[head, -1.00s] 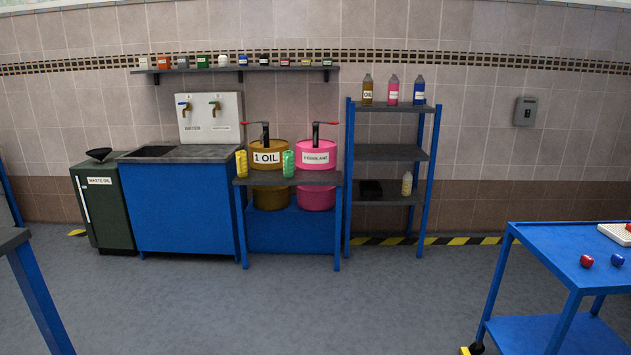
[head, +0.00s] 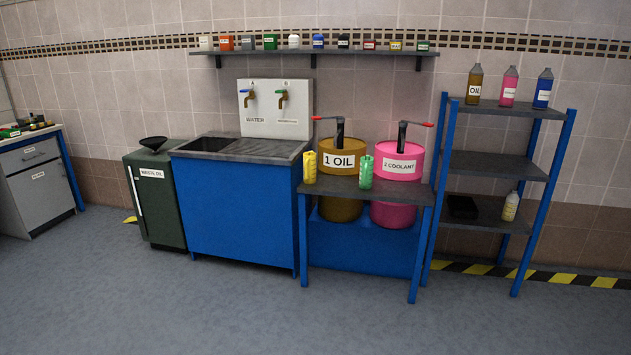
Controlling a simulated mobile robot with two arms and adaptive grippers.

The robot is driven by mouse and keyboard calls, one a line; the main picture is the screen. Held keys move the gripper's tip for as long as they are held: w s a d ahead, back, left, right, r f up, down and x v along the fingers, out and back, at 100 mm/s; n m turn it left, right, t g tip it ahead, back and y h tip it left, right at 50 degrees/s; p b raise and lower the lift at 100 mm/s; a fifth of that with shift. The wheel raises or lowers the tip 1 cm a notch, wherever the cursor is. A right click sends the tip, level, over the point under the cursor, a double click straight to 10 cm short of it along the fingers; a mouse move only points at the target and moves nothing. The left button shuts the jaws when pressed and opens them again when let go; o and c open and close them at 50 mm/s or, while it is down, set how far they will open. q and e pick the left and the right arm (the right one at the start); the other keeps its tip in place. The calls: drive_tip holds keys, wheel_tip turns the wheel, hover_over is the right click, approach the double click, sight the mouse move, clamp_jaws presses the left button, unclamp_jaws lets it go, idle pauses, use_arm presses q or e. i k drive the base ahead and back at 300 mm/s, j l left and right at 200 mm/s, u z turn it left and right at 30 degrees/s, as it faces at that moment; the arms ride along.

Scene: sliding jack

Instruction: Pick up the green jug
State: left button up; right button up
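The green jug (head: 366,172) stands upright on the grey top of a small blue-framed table (head: 410,190), in front of the gap between two drums. A yellow jug (head: 309,168) stands to its left on the same table. Neither of my grippers shows in the head view.
Behind the table are a brown oil drum (head: 345,205) and a pink coolant drum (head: 395,215) with pumps. A blue sink cabinet (head: 235,215) is to the left, a shelf rack (head: 500,165) to the right. The floor (head: 220,310) in front is clear.

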sight(367, 163)
drive_tip(key=i, duration=1.85)
drive_tip(key=j+u, duration=0.05)
drive_tip(key=j, duration=0.05)
